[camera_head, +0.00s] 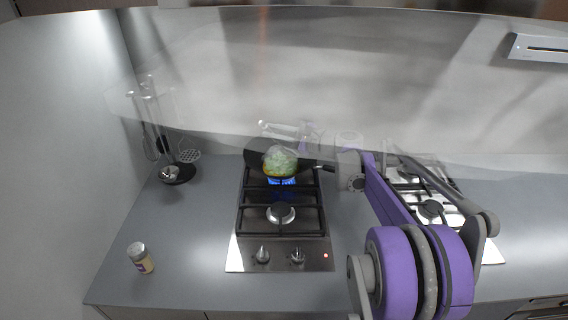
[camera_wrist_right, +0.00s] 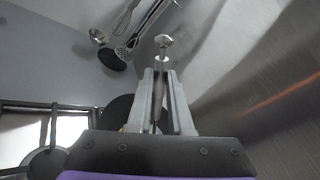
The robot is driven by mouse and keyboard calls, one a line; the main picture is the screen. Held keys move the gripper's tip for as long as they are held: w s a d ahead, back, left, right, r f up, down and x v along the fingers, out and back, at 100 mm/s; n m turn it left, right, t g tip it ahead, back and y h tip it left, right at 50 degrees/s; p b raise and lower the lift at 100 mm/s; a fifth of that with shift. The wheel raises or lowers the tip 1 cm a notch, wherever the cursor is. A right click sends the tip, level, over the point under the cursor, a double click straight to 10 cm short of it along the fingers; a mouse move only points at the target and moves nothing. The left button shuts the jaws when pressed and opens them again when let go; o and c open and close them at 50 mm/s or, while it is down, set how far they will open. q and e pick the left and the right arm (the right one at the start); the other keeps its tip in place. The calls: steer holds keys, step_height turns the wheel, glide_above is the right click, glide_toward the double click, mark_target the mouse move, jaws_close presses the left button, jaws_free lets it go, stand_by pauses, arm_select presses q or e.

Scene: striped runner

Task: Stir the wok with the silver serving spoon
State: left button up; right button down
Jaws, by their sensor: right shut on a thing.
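The wok (camera_head: 254,161) is a dark pan on the rear burner of the left hob, with green and yellow food (camera_head: 281,159) in it. Its edge also shows behind my gripper in the right wrist view (camera_wrist_right: 117,108). My right gripper (camera_wrist_right: 166,85) is shut on a slim handle with a silver end, which I take as the serving spoon (camera_wrist_right: 163,42). In the head view this gripper (camera_head: 280,129) shows faintly through the glass hood, just above and behind the wok. The spoon's bowl is hidden, so I cannot tell whether it touches the food. My left gripper is not in view.
A utensil stand (camera_head: 177,173) with hanging tools is at the left; its ladle (camera_wrist_right: 97,37) shows in the wrist view. A jar (camera_head: 140,257) stands at the front left. A second hob (camera_head: 432,209) lies behind my right arm. A blue flame (camera_head: 282,181) shows below the wok.

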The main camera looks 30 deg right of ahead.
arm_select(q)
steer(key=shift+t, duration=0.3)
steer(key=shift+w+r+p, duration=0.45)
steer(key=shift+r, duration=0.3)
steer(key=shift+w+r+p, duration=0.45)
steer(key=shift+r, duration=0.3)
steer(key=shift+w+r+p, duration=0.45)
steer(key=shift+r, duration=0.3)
arm_select(e)
steer(key=s+a+r, duration=0.2)
steer(key=a+r, duration=0.2)
steer(key=r, duration=0.3)
steer(key=shift+s+a, duration=0.15)
steer(key=shift+a, duration=0.15)
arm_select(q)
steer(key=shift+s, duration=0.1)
arm_select(e)
steer(key=shift+s+f, duration=0.1)
